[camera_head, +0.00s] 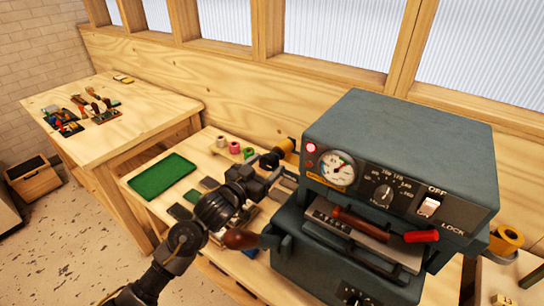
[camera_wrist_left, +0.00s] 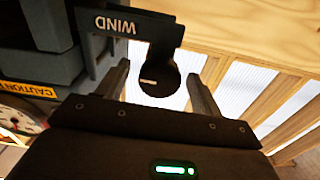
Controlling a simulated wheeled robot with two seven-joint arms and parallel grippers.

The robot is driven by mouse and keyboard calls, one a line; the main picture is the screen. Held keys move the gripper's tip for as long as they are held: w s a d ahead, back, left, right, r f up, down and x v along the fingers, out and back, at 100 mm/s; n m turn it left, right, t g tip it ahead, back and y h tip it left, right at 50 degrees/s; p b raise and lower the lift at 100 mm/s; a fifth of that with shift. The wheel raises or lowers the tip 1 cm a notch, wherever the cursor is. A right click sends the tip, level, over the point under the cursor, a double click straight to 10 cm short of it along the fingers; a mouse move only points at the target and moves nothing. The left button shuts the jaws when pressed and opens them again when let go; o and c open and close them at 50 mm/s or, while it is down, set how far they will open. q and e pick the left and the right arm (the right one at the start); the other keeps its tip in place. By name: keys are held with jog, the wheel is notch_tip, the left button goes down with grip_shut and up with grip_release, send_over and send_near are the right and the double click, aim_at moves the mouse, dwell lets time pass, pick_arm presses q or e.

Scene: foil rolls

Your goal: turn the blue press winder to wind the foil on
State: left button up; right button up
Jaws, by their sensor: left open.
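The blue-grey press (camera_head: 395,150) stands at the right on the wooden bench, with a gauge, a dial and a switch on its front. Its winder knob, a dark round piece (camera_wrist_left: 158,82), shows in the left wrist view beside a bracket marked WIND (camera_wrist_left: 118,27). My left gripper (camera_wrist_left: 160,72) is open, with one finger on each side of the knob; whether they touch it I cannot tell. In the head view my left gripper (camera_head: 280,178) is at the press's left side, near an orange-yellow foil roll (camera_head: 287,149). My right gripper is not in view.
A green tray (camera_head: 162,175) and small coloured rolls (camera_head: 235,147) lie to the left. Another table (camera_head: 140,108) with tools stands farther left.

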aim_at(278, 154)
pick_arm(q)
jog(key=shift+p+x, duration=0.3)
jog(key=shift+x, duration=1.35)
jog(key=c, duration=1)
jog(key=shift+m, duration=0.3)
jog(key=shift+m+b, duration=0.8)
jog(key=shift+m, duration=1.7)
